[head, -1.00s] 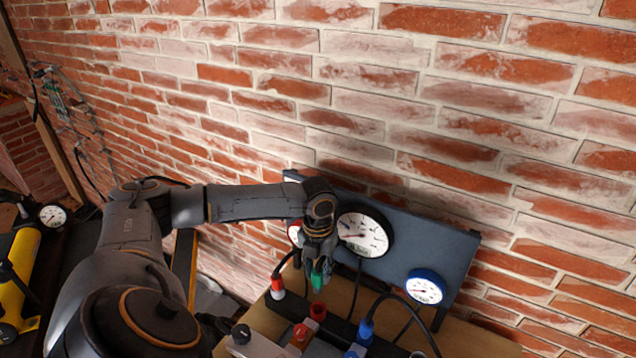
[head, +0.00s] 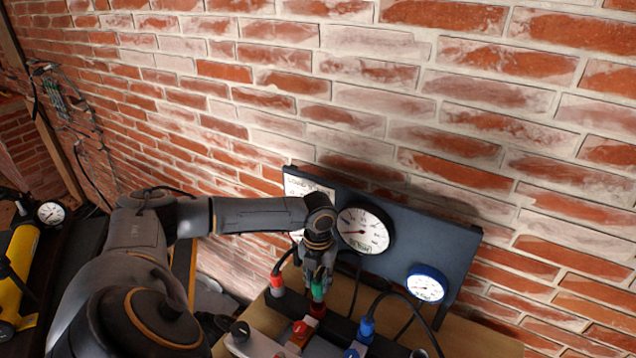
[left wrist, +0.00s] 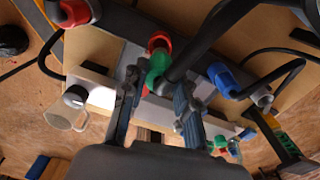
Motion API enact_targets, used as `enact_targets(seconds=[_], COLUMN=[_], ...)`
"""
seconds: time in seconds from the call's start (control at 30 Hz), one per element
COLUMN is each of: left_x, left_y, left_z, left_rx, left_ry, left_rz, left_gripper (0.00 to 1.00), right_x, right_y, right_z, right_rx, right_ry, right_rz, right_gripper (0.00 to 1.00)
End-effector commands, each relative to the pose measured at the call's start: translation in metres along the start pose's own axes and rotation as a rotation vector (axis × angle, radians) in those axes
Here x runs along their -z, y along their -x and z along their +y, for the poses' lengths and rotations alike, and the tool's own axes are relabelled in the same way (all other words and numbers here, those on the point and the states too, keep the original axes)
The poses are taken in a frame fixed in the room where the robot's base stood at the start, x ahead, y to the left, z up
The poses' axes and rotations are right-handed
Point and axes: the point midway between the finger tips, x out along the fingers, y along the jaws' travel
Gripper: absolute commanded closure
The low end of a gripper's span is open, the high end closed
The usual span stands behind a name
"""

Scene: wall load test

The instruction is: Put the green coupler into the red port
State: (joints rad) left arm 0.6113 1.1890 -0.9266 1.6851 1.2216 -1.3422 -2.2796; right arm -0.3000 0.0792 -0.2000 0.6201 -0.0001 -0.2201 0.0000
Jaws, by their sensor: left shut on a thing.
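The green coupler (head: 318,291) points down from my left gripper (head: 320,280), which is shut on it. The red port (head: 317,310) stands directly below it on the dark bar; their edges meet in the head view, and I cannot tell whether the coupler's end is inside. In the left wrist view the green coupler (left wrist: 157,68) shows between the fingers of my left gripper (left wrist: 156,80), overlapping the near side of the red port (left wrist: 158,42). A dark hose runs from the coupler. My right gripper is not in view.
A red coupler with a grey collar (head: 277,284) stands left of the port, and a blue coupler (head: 366,328) right, both with black hoses. A dark panel (head: 400,255) with a white gauge (head: 363,230) and a blue-rimmed gauge (head: 427,285) stands behind, against the brick wall.

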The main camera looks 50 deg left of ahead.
Motion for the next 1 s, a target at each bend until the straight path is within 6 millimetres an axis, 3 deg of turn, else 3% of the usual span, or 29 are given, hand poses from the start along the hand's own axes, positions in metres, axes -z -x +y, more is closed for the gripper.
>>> enact_targets(seconds=[0.43, 1.0], left_x=[0.0, 0.0], left_y=[-0.001, -0.017], left_z=[0.0, 0.0], left_rx=[0.0, -0.001], left_ry=[0.0, 0.0], left_rz=[0.0, 0.0], left_gripper=[1.0, 1.0], right_x=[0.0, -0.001], right_y=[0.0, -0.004], right_z=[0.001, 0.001], right_rx=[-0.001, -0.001], right_ry=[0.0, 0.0], right_rz=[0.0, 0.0], right_gripper=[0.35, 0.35])
